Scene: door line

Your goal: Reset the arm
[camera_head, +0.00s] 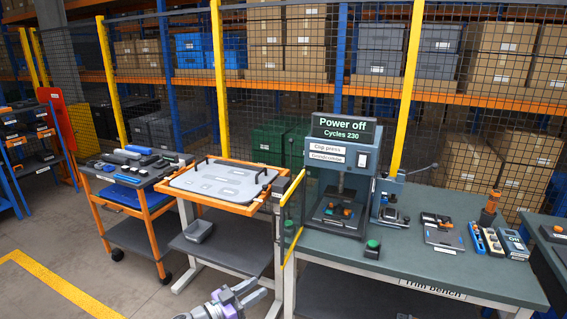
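My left gripper is not in view. The blue-grey clip press (374,148) stands on the trim bench (440,283). Its display (343,129) reads "Power off" and "Cycles 230". A small lever device (389,203) stands right of the press.
An orange-framed table with a grey tray (218,181) and a tool cart (130,168) stand at the left. A yellow-edged guard (291,217) stands at the bench's left end. A mesh fence and shelving close the back. Floor (60,255) is clear at the lower left.

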